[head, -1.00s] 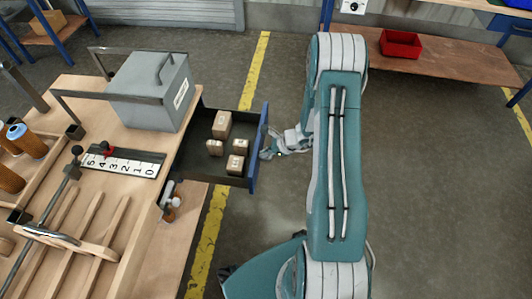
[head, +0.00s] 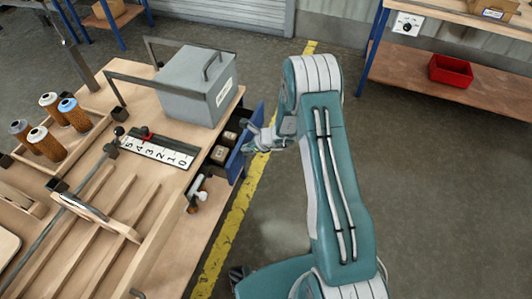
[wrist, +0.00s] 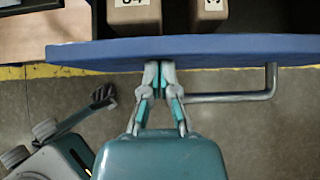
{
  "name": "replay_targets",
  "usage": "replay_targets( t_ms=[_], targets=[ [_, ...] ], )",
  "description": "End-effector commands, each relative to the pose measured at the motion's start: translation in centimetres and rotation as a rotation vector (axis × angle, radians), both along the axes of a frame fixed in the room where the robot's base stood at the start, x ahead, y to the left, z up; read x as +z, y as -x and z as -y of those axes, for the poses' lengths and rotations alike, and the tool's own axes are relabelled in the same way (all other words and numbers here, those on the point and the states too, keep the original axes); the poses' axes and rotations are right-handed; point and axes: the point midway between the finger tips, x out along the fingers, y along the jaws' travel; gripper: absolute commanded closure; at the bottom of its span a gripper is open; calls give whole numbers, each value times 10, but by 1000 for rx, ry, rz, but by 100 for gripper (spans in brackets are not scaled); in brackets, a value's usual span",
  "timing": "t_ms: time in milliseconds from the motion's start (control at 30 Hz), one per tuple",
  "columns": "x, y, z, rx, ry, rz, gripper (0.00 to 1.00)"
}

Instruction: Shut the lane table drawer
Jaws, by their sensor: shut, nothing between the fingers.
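The lane table drawer has a blue front (head: 239,157) and stands partly open from the right side of the wooden table (head: 150,235). Small brown cartons (head: 219,154) show inside it. My gripper (head: 252,142) is at the outer face of the drawer front. In the wrist view, the closed fingertips (wrist: 160,70) meet the blue front (wrist: 235,48), with nothing between them. The back of the drawer is hidden under the tabletop.
A grey box (head: 195,90) stands on the table above the drawer. A numbered strip (head: 160,150) and orange-brown filter cartridges (head: 47,144) are further left. A shelf with a red bin (head: 450,71) stands at the back right. The floor on the right is clear.

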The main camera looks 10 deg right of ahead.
Motion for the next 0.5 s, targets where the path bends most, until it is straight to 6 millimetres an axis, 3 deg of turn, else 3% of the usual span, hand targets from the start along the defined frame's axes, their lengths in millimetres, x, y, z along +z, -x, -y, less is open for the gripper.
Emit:
replay_targets(
  t_ms=[200,500],
  targets=[
    [0,-25,-39,2,0,1,100],
    [0,-44,-64,0,0,2,100]
  ],
)
